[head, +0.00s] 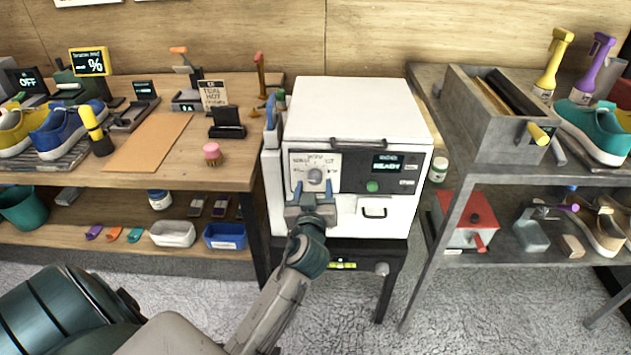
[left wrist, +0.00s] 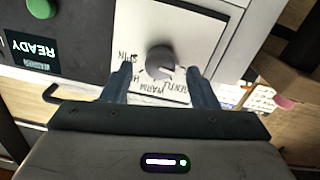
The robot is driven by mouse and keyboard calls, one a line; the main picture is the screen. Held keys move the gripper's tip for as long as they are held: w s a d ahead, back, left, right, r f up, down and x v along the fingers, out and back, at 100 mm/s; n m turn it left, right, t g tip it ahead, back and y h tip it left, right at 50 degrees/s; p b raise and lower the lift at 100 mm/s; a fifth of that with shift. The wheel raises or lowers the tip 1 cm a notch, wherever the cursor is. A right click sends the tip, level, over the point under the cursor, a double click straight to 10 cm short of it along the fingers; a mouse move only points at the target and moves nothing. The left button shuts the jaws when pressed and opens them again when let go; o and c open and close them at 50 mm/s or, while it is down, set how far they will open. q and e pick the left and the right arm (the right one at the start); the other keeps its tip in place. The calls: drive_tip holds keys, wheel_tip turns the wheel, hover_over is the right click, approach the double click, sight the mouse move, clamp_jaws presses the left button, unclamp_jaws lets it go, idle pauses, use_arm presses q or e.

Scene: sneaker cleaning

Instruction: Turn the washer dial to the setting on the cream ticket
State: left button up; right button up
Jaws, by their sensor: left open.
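The washer (head: 358,108) is a white box with a control panel. Its grey round dial (head: 315,176) sits on a white plate at the panel's left, and also shows in the left wrist view (left wrist: 160,58). Labels around it include SPIN, WARM and GENTLE; others are hidden or too small. A pale mark on the dial seems to face the GENTLE side. The cream ticket (head: 213,95) stands on the left bench; its print seems to include HOT. My left gripper (head: 313,192) is open, its fingers on either side of the dial, contact unclear. My right gripper is out of view.
The washer display (head: 387,167) reads READY, with a green button (head: 372,187) below it. A wooden bench (head: 60,178) with sneakers and tools is at left. A grey shelf (head: 500,178) with a trough and spray bottles is at right.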

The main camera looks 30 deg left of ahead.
use_arm(q)
drive_tip(key=shift+x, duration=1)
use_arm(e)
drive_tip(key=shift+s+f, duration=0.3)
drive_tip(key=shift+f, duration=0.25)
use_arm(q)
drive_tip(key=shift+c, duration=0.2)
drive_tip(key=c, duration=0.9)
drive_tip(key=shift+c, duration=0.2)
